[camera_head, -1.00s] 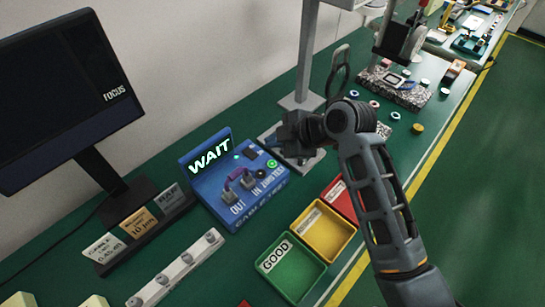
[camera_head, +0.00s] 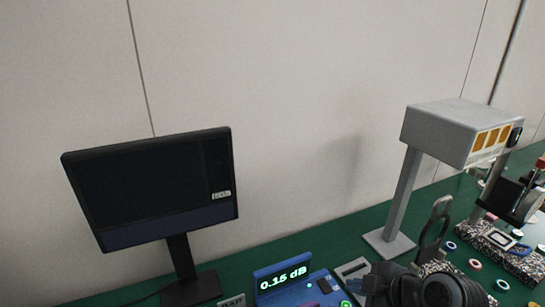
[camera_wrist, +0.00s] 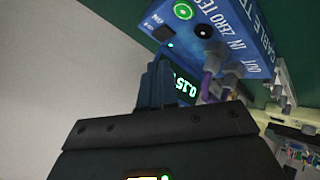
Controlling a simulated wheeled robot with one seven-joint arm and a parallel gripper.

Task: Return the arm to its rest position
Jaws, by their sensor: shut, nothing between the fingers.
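My arm shows at the bottom right of the head view, dark and partly cut off by the lower edge. My gripper (camera_wrist: 155,85) shows in the wrist view as dark fingers, shut and empty. They point toward the blue cable tester (camera_wrist: 225,25), which appears upside down there with its OUT, IN and ZERO labels, and a purple cable shows at its sockets. Whether the fingers touch the tester I cannot tell. In the head view the tester (camera_head: 290,293) reads 0.15 dB, and its lower part is out of frame.
A dark monitor (camera_head: 150,190) stands on the green bench at left. A grey stand with a box-shaped head (camera_head: 455,130) rises behind my arm. A microscope-like device (camera_head: 515,195) and small coloured rings lie at right. The wall above is clear.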

